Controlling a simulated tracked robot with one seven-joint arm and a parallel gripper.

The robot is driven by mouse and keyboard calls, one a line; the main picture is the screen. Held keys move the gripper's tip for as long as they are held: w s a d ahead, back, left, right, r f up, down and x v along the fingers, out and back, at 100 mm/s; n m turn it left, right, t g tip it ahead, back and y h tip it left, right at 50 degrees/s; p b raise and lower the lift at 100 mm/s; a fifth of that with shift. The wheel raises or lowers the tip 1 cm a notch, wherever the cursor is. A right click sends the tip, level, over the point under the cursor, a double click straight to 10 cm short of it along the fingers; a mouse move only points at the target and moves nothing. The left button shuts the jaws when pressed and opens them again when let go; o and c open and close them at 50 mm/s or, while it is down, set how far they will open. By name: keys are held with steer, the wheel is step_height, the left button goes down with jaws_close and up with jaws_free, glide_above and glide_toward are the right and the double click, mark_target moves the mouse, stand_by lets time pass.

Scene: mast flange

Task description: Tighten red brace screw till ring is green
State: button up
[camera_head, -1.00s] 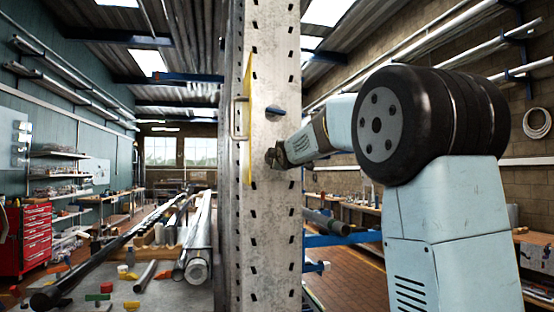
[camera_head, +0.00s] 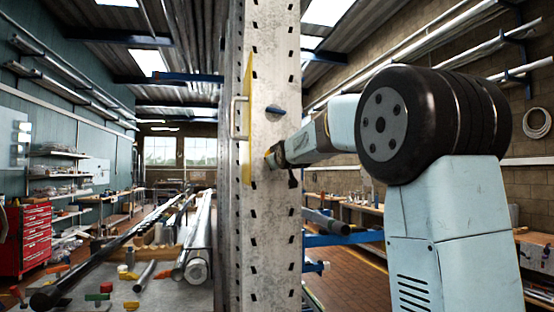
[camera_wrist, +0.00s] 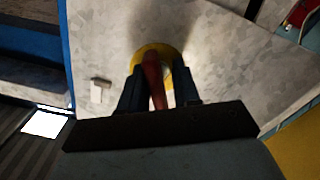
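The red brace screw (camera_wrist: 153,80) shows in the wrist view as a narrow red bar, with a yellow ring (camera_wrist: 153,50) around its far end on the grey metal face. The ring looks yellow, not green. My gripper (camera_wrist: 158,82) has one dark finger on each side of the screw. The fingers stand apart, and a pale gap shows between the screw and the right finger. In the head view my gripper (camera_head: 280,162) is at the right side of the upright mast (camera_head: 268,220); a bit of orange-yellow shows at its tip. The screw is hidden there.
A dark blue-grey peg (camera_head: 276,111) sticks out of the mast above my gripper. A yellow plate (camera_head: 247,130) with a metal handle (camera_head: 236,117) is on the mast's left side. A bench with pipes (camera_head: 198,262) and clamps stands left. A red tool cabinet (camera_head: 30,238) is far left.

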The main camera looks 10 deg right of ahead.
steer(key=shift+o, duration=0.7)
steer(key=shift+r, duration=0.15)
steer(key=shift+s, duration=0.1)
steer(key=s, duration=0.5)
steer(key=s+f+m+g, duration=0.2)
steer(key=s+f+g, duration=0.2)
steer(key=s+f, duration=0.6)
steer(key=s+d+f+m+g, duration=0.1)
steer(key=s+f+g, duration=0.3)
steer(key=s+f, duration=0.7)
steer(key=s+f+m+g, duration=0.3)
steer(key=s+f, duration=0.8)
steer(key=s, duration=1.1)
steer(key=shift+s+d+f+g, duration=0.15)
steer(key=shift+s+g, duration=0.2)
steer(key=shift+g, duration=0.35)
